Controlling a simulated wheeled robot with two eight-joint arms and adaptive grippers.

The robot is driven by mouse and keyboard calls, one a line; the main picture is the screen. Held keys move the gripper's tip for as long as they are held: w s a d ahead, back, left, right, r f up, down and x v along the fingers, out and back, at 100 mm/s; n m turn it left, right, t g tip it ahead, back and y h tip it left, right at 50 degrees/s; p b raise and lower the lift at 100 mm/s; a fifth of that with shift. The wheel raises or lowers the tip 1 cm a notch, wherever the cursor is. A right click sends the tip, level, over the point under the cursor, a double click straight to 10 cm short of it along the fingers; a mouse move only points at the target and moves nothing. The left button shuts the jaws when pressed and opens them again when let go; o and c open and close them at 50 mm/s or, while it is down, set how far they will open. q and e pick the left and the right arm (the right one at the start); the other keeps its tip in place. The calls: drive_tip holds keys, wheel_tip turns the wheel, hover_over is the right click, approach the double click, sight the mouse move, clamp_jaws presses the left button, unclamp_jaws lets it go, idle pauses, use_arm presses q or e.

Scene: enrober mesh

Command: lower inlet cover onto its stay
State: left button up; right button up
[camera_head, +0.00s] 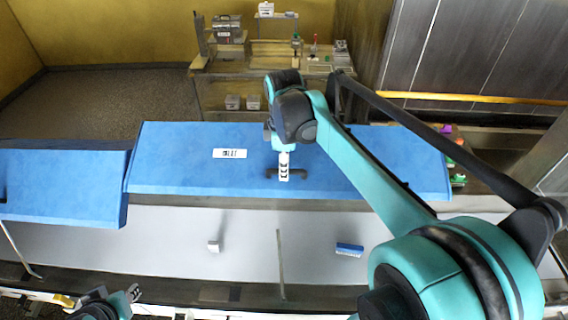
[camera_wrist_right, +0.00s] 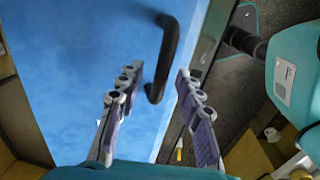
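The blue inlet cover (camera_head: 190,170) with a white label stands raised over a pale bed in the head view. It fills much of the right wrist view (camera_wrist_right: 75,75). Its dark bar handle (camera_wrist_right: 167,50) reaches between the spread fingers of my right gripper (camera_wrist_right: 158,85). The fingers appear apart from the handle. In the head view my right gripper (camera_head: 284,168) is over that handle. A thin upright rod (camera_head: 280,262), perhaps the stay, shows below the cover's front edge; its upper contact is unclear. My left gripper (camera_head: 105,303) is at the bottom left, away from the cover, its fingers unclear.
A second blue cover (camera_head: 60,185) stands to the left with its own thin rod (camera_head: 18,250). A white block (camera_head: 213,246) and a blue brush-like block (camera_head: 349,249) lie on the pale bed (camera_head: 160,232). A cluttered bench (camera_head: 225,85) stands behind.

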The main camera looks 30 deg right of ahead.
drive_tip(key=shift+f, duration=0.2)
drive_tip(key=shift+s, duration=0.15)
clamp_jaws()
drive_tip(key=s+a+f+b, duration=0.3)
drive_tip(key=s+a+f, duration=0.1)
drive_tip(key=s+f, duration=0.2)
drive_tip(key=shift+s+a+f, duration=0.3)
drive_tip(key=shift+s+f, duration=0.1)
drive_tip(key=shift+s, duration=0.25)
unclamp_jaws()
drive_tip(key=shift+s+a+r, duration=0.1)
drive_tip(key=shift+s, duration=0.05)
